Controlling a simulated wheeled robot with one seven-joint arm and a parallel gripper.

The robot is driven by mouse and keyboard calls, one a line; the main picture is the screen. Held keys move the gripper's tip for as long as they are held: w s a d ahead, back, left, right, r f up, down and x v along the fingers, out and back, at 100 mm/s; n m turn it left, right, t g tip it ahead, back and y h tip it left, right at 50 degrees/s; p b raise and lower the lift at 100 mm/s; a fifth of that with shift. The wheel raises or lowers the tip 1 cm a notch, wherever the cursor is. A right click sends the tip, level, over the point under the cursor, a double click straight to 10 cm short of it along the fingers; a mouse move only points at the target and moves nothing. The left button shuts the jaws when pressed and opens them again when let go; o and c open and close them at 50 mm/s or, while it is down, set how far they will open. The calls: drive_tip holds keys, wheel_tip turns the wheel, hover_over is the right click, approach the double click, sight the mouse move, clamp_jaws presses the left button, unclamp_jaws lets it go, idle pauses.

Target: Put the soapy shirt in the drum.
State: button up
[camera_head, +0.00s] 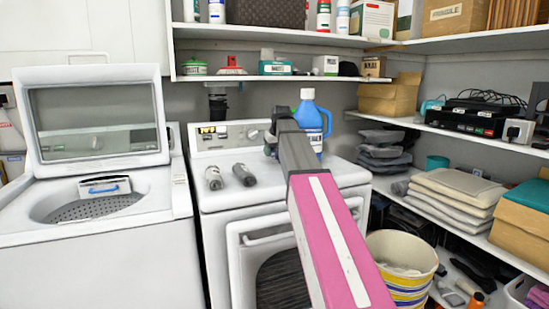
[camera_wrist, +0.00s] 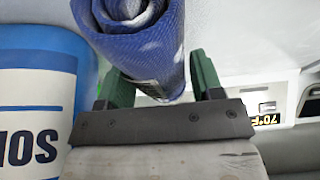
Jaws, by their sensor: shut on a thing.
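My gripper (camera_wrist: 163,77) is shut on a rolled blue cloth with white patches (camera_wrist: 135,45), which looks like the soapy shirt. Its green fingers lie on either side of the roll in the wrist view. In the head view my arm's end (camera_head: 284,118) is over the back of the middle white machine, and the shirt is mostly hidden behind it. The drum (camera_head: 92,208) is a perforated metal tub in the left white washer (camera_head: 130,250), whose lid (camera_head: 95,115) stands open. A white piece with a blue strip (camera_head: 104,188) sits at the drum's back rim.
A blue bottle (camera_head: 312,122) stands just beside my gripper; it fills the left of the wrist view (camera_wrist: 35,95). A shelf (camera_head: 270,77) overhangs the back. A bucket (camera_head: 405,265) stands at right.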

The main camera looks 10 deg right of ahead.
drive_tip(key=shift+f, duration=1.2)
drive_tip(key=shift+f, duration=0.1)
drive_tip(key=o, duration=1.1)
